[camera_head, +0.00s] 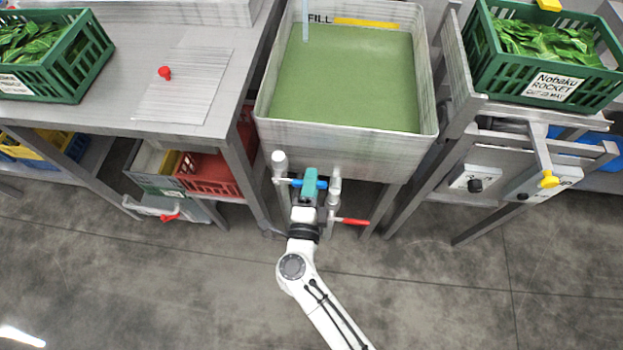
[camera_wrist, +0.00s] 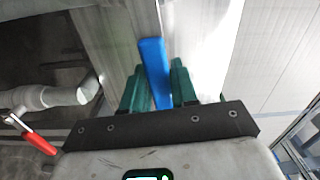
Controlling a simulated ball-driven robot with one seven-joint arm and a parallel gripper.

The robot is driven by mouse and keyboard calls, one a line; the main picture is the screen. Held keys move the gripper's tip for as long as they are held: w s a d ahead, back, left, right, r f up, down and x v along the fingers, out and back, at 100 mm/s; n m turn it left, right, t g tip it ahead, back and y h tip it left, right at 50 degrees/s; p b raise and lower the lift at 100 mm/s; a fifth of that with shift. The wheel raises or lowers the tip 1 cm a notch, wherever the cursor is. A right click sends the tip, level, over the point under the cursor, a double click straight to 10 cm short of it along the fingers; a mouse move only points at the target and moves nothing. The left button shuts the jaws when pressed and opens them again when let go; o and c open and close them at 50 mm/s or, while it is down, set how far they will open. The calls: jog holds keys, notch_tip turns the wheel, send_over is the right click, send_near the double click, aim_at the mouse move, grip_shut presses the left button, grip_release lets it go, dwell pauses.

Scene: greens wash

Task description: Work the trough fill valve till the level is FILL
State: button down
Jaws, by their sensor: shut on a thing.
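The trough (camera_head: 345,140) is pale grey and holds green water (camera_head: 345,80). A yellow band (camera_head: 366,23) with the word FILL marks its back wall; the water's far edge lies close below it. A pale bluish vertical strip (camera_head: 305,20), looking like running water, meets the water at the back left. Under the trough front, a blue lever (camera_head: 288,182) sits at the left white pipe. My gripper (camera_head: 309,185), with green fingers, is shut on this blue lever, which shows between the fingers in the wrist view (camera_wrist: 153,62). Part of the lever is hidden by the fingers.
A red lever (camera_head: 352,221) is on the right pipe (camera_head: 334,190), close to my gripper. Steel tables flank the trough, with green crates of leaves at left (camera_head: 62,60) and right (camera_head: 540,60). The floor in front is clear.

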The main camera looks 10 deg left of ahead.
jog(key=r+n+p, duration=0.1)
jog(key=p, duration=0.1)
jog(key=r+n+p, duration=0.1)
jog(key=p, duration=0.1)
jog(key=shift+a+r+n+p, duration=0.25)
jog(key=shift+r+n+p, duration=0.05)
jog(key=shift+n, duration=0.1)
jog(key=shift+a+r+n+p, duration=0.3)
jog(key=shift+r+n+p, duration=0.15)
jog(key=shift+n+p, duration=0.75)
jog(key=c, duration=1)
grip_release()
jog(key=shift+o, duration=0.2)
jog(key=shift+a, duration=0.1)
jog(key=s, duration=1)
jog(key=shift+s+a, duration=0.15)
jog(key=shift+s, duration=0.25)
